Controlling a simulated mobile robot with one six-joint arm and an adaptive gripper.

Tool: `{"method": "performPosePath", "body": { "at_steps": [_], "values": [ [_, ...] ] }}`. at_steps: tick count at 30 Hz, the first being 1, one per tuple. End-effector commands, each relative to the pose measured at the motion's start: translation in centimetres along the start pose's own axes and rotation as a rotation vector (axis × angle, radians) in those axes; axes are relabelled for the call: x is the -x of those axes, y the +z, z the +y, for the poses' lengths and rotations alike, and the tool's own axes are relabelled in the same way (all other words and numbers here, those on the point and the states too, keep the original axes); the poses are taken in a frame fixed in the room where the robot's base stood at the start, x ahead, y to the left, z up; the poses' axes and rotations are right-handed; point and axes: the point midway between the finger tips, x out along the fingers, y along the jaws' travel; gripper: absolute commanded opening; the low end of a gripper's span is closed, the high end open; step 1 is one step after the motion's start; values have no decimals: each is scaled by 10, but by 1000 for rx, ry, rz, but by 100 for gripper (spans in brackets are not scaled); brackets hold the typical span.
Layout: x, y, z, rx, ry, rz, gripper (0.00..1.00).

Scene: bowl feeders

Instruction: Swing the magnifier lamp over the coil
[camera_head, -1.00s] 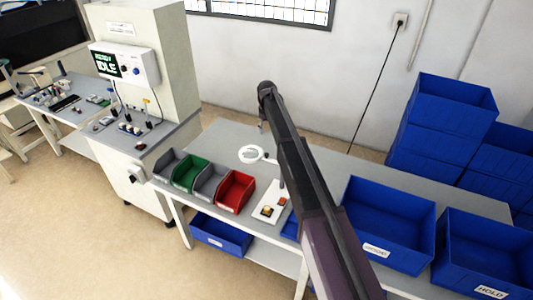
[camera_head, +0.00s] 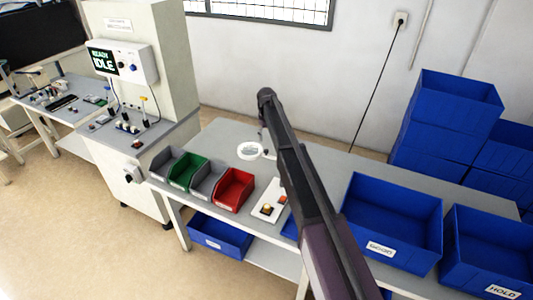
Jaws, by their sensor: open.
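The magnifier lamp shows as a white ring-shaped head (camera_head: 249,150) above the grey bench, left of my dark arm. Its stand and most of its support are hidden behind the arm. A white plate (camera_head: 262,217) lies on the bench nearer to me, with a small yellowish-orange piece (camera_head: 267,209) on it that may be the coil. The lamp head is beyond this plate and not above it. My arm reaches up across the middle of the view. I cannot make out my gripper or its fingers; the arm covers that area.
Grey, green and red open bins (camera_head: 234,190) stand left of the plate. Large blue crates (camera_head: 393,222) sit on the bench to the right, and more are stacked by the wall. A cabinet with an IDLE display (camera_head: 104,63) stands at the left.

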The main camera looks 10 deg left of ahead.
Motion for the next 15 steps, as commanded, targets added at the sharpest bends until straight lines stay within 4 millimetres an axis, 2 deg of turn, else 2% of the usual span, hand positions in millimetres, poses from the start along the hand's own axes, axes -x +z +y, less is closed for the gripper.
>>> {"method": "performPosePath", "body": {
  "at_steps": [1,15],
  "values": [
    [-8,0,0,0,0,0,68],
    [-43,0,0,0,0,0,68]
  ]
}}
